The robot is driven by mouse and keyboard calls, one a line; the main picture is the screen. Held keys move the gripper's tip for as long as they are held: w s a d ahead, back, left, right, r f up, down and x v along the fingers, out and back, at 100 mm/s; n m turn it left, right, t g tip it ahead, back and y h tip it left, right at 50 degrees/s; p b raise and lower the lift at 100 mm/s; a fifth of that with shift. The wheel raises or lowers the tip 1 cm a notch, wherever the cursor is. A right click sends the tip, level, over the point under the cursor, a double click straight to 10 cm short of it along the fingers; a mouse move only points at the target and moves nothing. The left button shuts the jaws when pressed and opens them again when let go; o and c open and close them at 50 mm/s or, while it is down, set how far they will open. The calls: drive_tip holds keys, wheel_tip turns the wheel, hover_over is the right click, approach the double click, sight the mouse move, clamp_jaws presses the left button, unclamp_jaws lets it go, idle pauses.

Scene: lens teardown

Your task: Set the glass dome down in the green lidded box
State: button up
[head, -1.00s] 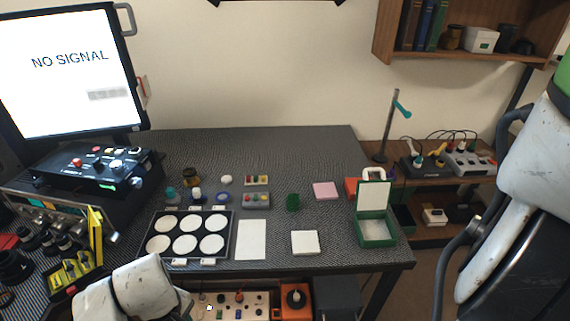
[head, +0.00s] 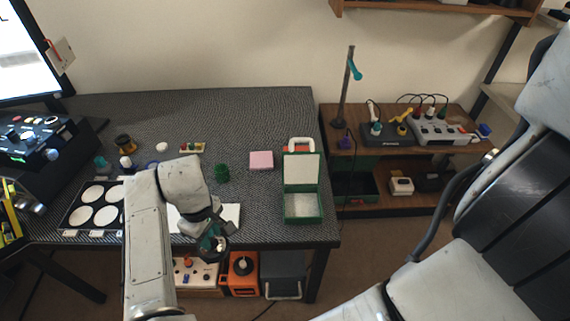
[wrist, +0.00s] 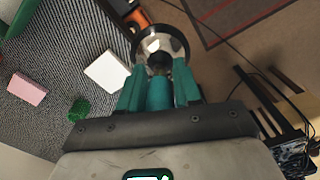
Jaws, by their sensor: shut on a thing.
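The green lidded box (head: 304,219) stands near the front right corner of the table, its lid up and leaning back. Its inside looks pale and holds nothing that I can make out. My gripper (wrist: 160,80) has teal fingers shut on the glass dome (wrist: 172,46), a shiny round piece with a dark rim. In the head view my gripper (head: 212,243) is at the table's front edge, left of the box and apart from it. The dome is mostly hidden by the gripper there. A green corner at the wrist view's upper left looks like the box (wrist: 17,12).
A white pad (wrist: 107,71) lies beside the gripper. A green bristly thing (head: 222,173) and a pink block (head: 261,161) lie farther back. A tray of white discs (head: 75,215) is at left. A white-handled orange thing (head: 300,146) stands behind the box.

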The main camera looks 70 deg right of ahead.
drive_tip(key=s+d+r, duration=0.1)
drive_tip(key=s+d, duration=0.2)
drive_tip(key=d, duration=0.5)
drive_tip(key=s+d+r+b, duration=0.1)
drive_tip(key=s+d, duration=0.2)
drive_tip(key=d, duration=0.5)
drive_tip(key=shift+m, duration=0.4)
drive_tip(key=s+d, duration=0.3)
drive_tip(key=s+d+r+b, duration=0.1)
drive_tip(key=s+d, duration=0.2)
drive_tip(key=d, duration=0.1)
drive_tip(key=s+d+r, duration=0.1)
drive_tip(key=s+d, duration=0.2)
drive_tip(key=shift+s+d, duration=0.15)
drive_tip(key=shift+s, duration=0.1)
wheel_tip(320, 180, down, 6)
drive_tip(key=b, duration=0.6)
drive_tip(key=shift+r, duration=0.25)
drive_tip(key=shift+f, duration=0.55)
drive_tip(key=shift+f, duration=0.35)
drive_tip(key=shift+f+b, duration=0.3)
drive_tip(key=shift+f, duration=0.35)
drive_tip(key=shift+s+f+b, duration=0.1)
drive_tip(key=shift+f+b, duration=0.25)
drive_tip(key=shift+f, duration=1.85)
